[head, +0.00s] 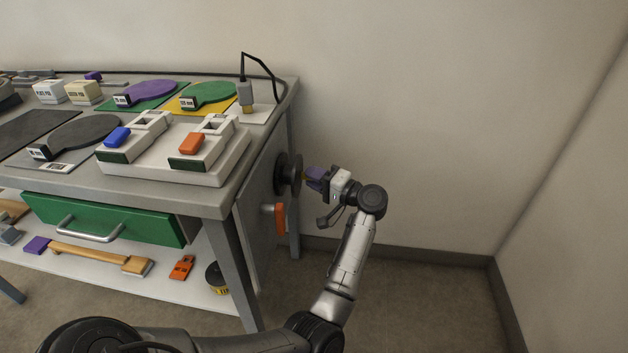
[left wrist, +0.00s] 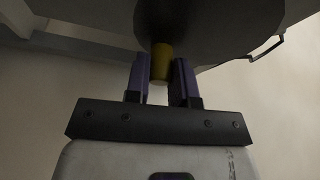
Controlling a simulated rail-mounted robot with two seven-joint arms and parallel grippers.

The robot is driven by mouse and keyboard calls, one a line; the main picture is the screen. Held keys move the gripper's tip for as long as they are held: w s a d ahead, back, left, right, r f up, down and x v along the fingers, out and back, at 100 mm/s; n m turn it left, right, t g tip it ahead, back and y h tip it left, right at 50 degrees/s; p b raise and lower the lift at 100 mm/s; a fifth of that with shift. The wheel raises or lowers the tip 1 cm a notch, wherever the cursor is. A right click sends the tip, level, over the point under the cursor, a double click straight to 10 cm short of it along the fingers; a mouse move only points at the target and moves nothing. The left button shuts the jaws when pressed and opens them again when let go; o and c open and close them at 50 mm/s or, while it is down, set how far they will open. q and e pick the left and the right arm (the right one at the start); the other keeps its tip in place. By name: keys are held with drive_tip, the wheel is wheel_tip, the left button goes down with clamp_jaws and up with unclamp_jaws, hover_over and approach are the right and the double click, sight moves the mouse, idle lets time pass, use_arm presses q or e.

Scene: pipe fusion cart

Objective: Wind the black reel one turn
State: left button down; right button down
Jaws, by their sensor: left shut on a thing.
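The black reel (head: 288,174) is mounted on the right side panel of the cart. My left gripper (head: 312,178) is at the reel's outer face, with its purple fingers pointing at it. In the left wrist view the reel (left wrist: 210,25) is a dark round shape at the top. A yellow handle (left wrist: 161,62) sticks out from it between the purple fingers of my left gripper (left wrist: 161,80). The gripper is shut on this handle. In the head view the fingers mostly hide the handle. My right gripper is not in view.
An orange-handled part (head: 280,218) sits on the side panel just below the reel. The cart top (head: 215,198) holds a white fixture, paddles and a plugged cable (head: 246,95). A green drawer (head: 110,222) is at the front. Floor and wall to the right are clear.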

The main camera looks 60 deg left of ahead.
use_arm(q)
drive_tip(key=shift+a+r+n, duration=0.1)
drive_tip(key=shift+r+n, duration=0.05)
drive_tip(key=shift+n, duration=0.45)
drive_tip(key=shift+g, duration=0.3)
drive_tip(key=c, duration=1)
unclamp_jaws()
drive_tip(key=shift+w, duration=0.1)
drive_tip(key=v, duration=1.3)
drive_tip(key=shift+d, duration=0.4)
